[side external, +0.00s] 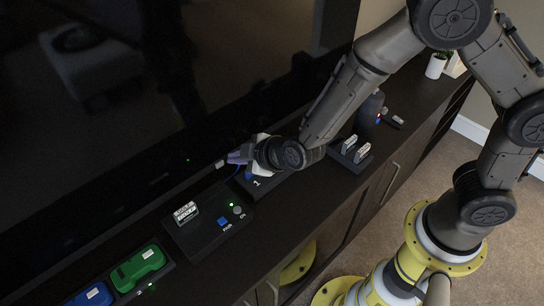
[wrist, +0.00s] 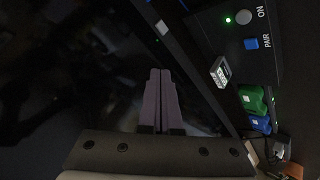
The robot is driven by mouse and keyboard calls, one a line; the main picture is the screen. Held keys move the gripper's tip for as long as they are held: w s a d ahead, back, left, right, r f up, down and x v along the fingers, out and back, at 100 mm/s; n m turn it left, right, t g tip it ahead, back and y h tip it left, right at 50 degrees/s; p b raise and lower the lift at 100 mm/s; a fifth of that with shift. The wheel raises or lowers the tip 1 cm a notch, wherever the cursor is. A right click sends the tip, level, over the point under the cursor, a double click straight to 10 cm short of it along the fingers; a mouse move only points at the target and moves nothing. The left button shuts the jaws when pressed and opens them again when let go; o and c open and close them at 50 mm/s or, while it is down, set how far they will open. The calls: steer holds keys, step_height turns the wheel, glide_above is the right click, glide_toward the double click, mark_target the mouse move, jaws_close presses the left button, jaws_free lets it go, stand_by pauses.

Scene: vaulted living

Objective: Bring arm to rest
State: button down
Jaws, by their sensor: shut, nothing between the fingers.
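My gripper (wrist: 160,72) shows in the wrist view with its two purple fingers pressed together and nothing between them. In the side external view my gripper (side external: 238,157) is near the TV, above the back of the dark cabinet top. Its fingertips point left towards the screen, and my wrist partly hides the things behind it. In the side external view the black console (side external: 205,240) lies left of my gripper. A labelled silver block (side external: 186,212) stands on it, beside a blue button (side external: 224,222) and a round grey button with a green light.
Green (side external: 138,268) and blue (side external: 90,297) devices sit at the lower left. A dark stand with two grey blocks (side external: 349,144) is right of my wrist. A potted plant (side external: 436,66) is at the far right. The TV (side external: 150,90) rises close behind my gripper.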

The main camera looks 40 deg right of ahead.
steer(key=w+d+r+m+t, duration=0.1)
steer(key=d+r, duration=0.3)
steer(key=r, duration=0.4)
steer(key=w+d+r+m+t, duration=0.1)
steer(key=d+r, duration=0.3)
steer(key=r, duration=0.5)
steer(key=s+d+r+m, duration=0.2)
steer(key=s+d+r, duration=0.5)
steer(key=s+r, duration=0.2)
steer(key=s+d+f+m+g, duration=0.1)
steer(key=s+f+m+g, duration=0.1)
steer(key=s, duration=0.4)
steer(key=s+d+f+m+g+h, duration=0.1)
steer(key=s+d+f+m+g, duration=0.1)
steer(key=s, duration=0.5)
steer(key=s+d+f+m+g, duration=0.2)
steer(key=s+f, duration=0.2)
steer(key=s, duration=0.3)
steer(key=shift+s+h, duration=0.25)
steer(key=shift+h, duration=0.05)
steer(key=shift+d+r, duration=0.1)
